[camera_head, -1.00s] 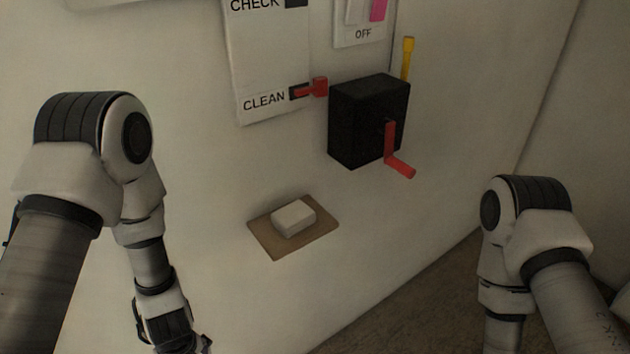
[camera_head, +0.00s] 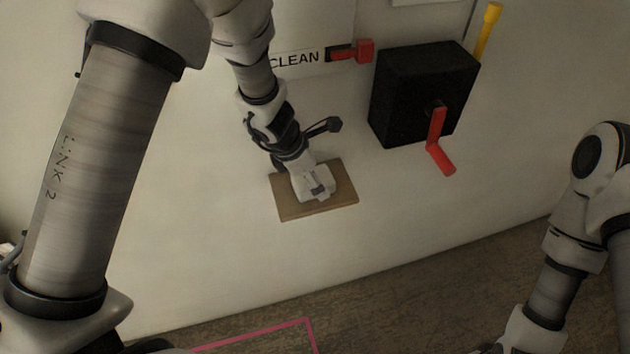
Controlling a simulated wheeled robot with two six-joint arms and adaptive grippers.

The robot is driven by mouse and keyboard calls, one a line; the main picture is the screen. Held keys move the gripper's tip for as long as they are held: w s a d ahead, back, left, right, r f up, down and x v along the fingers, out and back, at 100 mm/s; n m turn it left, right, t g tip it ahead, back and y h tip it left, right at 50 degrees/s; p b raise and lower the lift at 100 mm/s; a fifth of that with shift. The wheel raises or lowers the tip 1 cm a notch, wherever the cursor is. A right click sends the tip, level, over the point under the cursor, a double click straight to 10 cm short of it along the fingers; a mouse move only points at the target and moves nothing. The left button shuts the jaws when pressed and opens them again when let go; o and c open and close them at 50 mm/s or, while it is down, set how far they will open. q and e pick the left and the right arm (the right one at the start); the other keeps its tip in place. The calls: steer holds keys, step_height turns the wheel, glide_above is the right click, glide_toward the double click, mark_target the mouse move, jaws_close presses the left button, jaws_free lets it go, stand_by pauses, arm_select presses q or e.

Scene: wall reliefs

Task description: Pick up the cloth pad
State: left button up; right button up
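The small brown shelf (camera_head: 345,187) sticks out from the white wall. A second ago a white block-like pad lay on it. My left gripper (camera_head: 318,190) now points down over the shelf, right where the pad was. The gripper body covers that spot, and I cannot tell pad from gripper there. Whether its fingers are open or shut is hidden. My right arm comes in at the right edge and runs down out of the picture. Its gripper is not in view.
A black box (camera_head: 420,95) with a red crank (camera_head: 437,140) is on the wall right of the shelf. A yellow lever (camera_head: 487,32) stands beside it. A red slider handle (camera_head: 364,51) is by the CLEAN label (camera_head: 295,59). Wall below the shelf is clear.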

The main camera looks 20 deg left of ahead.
arm_select(q)
steer(key=shift+w+d+f, duration=0.2)
steer(key=shift+w+f, duration=0.05)
steer(key=shift+f, duration=0.2)
steer(key=shift+s+a+r, duration=0.15)
steer(key=shift+s+a, duration=0.05)
steer(key=shift+s, duration=0.05)
steer(key=shift+w+f+b, duration=0.1)
steer(key=shift+f+b, duration=0.2)
steer(key=c, duration=1.1)
